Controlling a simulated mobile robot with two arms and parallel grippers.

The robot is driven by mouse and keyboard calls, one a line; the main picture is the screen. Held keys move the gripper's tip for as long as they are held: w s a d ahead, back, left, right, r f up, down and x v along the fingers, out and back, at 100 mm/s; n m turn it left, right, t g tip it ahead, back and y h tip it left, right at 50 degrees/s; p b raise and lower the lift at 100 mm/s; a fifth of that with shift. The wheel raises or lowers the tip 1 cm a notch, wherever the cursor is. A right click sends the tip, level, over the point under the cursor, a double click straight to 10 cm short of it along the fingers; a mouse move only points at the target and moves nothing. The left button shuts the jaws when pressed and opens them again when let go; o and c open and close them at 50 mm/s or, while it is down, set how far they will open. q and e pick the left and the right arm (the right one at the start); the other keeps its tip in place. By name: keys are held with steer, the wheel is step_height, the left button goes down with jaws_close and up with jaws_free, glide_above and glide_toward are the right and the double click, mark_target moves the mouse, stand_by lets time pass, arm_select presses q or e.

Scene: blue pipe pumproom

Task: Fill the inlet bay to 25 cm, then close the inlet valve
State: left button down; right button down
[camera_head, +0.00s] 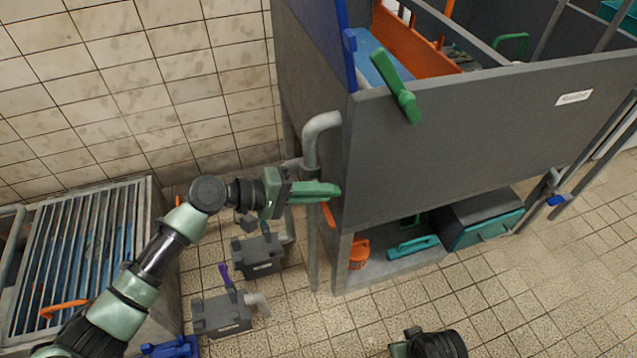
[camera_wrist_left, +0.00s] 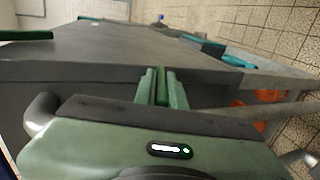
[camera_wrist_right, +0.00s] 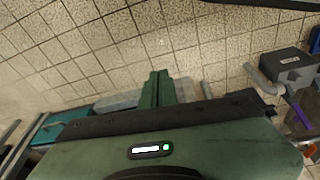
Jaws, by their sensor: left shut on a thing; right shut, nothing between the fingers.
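The grey tank (camera_head: 480,130) stands at centre right in the head view, with a blue surface (camera_head: 375,58) inside its near left corner. I cannot read a water level. My left gripper (camera_head: 338,190) is beside the tank's lower left edge, near a grey pipe elbow (camera_head: 320,128). In the left wrist view, its fingers (camera_wrist_left: 161,85) are shut on a narrow green piece, which I cannot identify as the inlet valve handle. An orange lever (camera_head: 328,214) hangs just below the fingers. My right gripper (camera_wrist_right: 156,88) is shut and empty over the tiled floor.
A grated basin (camera_head: 75,250) with blue below it stands at left. Two grey pump-like boxes (camera_head: 222,312) (camera_head: 258,255) sit on the floor between. A green lever (camera_head: 397,85) crosses the tank rim. An orange cup-like item (camera_head: 358,254) stands under the tank.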

arm_select(q)
steer(key=shift+p, duration=0.7)
arm_select(e)
step_height(320, 180, down, 6)
steer(key=s, duration=0.1)
steer(key=shift+s, duration=0.4)
steer(key=shift+d, duration=0.1)
arm_select(q)
steer(key=c, duration=1.5)
jaws_free()
